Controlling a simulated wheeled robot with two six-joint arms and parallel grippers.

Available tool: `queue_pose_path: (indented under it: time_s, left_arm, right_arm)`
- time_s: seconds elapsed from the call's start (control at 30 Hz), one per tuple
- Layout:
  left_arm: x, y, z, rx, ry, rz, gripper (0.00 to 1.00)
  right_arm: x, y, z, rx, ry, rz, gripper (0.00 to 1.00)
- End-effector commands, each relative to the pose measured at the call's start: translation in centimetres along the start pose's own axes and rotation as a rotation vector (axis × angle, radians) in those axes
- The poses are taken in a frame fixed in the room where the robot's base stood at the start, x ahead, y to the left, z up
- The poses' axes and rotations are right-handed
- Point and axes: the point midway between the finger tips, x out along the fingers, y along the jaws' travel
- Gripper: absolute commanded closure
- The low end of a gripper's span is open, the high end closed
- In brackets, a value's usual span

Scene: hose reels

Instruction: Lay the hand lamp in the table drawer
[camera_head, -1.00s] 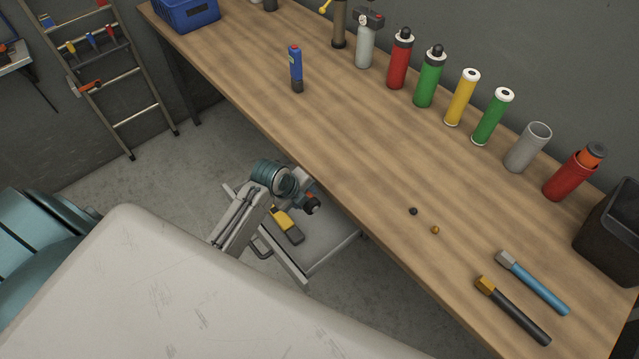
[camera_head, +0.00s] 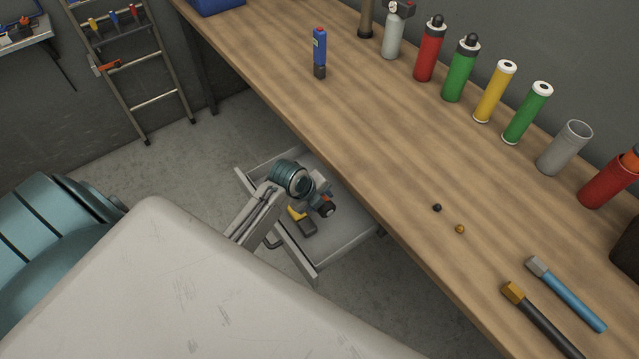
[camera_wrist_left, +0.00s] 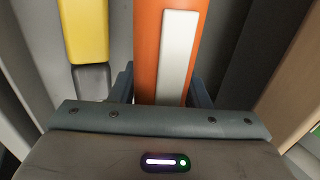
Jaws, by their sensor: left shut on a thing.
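My left gripper (camera_head: 318,188) is shut on the hand lamp, an orange bar with a pale strip (camera_wrist_left: 179,55) in the left wrist view. The lamp runs between the two fingers (camera_wrist_left: 162,85). In the head view it is mostly hidden by the gripper; a dark end with a little red (camera_head: 327,208) shows. The table drawer (camera_head: 350,232) is pulled out below the tabletop, light grey inside. The gripper and lamp appear over its open interior; whether the lamp touches the drawer floor I cannot tell. My right gripper is not in view.
A yellow and dark grey object (camera_head: 303,224) lies in the drawer, left of the lamp in the wrist view (camera_wrist_left: 84,30). The wooden tabletop (camera_head: 370,150) overhangs the drawer's back. A blue tube (camera_head: 319,52), several cylinders and two chisel-like tools (camera_head: 566,293) stand or lie on it.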

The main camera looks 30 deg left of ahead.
Motion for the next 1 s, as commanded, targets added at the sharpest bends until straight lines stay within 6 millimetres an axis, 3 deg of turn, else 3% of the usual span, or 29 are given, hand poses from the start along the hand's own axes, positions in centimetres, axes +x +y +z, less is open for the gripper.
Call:
queue_pose_path:
  time_s: [0.13,0.47,0.5,0.6,1.0]
  left_arm:
    - [0.94,0.42,0.01,0.0,0.0,0.0,0.86]
    - [1.14,0.51,0.01,0.0,0.0,-0.001,0.86]
    - [1.14,0.51,0.01,0.0,0.0,-0.001,0.54]
    - [1.14,0.51,0.01,0.0,0.0,-0.001,0.34]
    - [0.92,0.43,0.06,-0.001,0.0,0.0,0.32]
  right_arm:
    - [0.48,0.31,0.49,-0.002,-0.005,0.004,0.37]
    - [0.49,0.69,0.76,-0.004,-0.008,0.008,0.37]
    - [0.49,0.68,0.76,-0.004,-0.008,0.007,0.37]
    - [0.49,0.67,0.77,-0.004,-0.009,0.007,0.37]
    - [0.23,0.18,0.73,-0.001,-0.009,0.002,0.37]
